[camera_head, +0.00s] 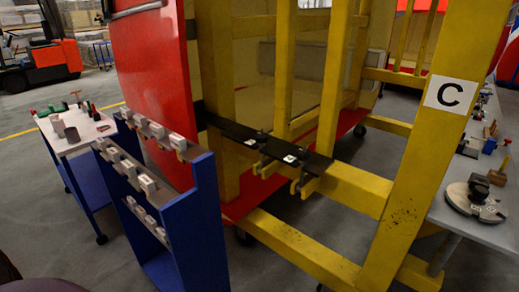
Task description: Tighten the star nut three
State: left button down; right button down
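A black bar (235,131) is fixed along a yellow beam of the frame in the middle of the view. It carries several small dark clamp-like parts with white labels, one label at the left (250,142) and one nearer the middle (289,159). The numbers are too small to read for certain, so I cannot tell which part is star nut three. Yellow prongs (308,187) stick out below the bar. Neither of my grippers is in view.
A blue rack (205,215) with grey blocks stands at left front, close to the red panel (155,85). A tool cart (75,128) is behind it. A yellow post marked C (430,130) and a grey workbench (460,213) with tools stand at right. A forklift (50,62) is far left.

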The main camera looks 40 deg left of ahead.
aim_at(261, 141)
jog(key=u, duration=1.05)
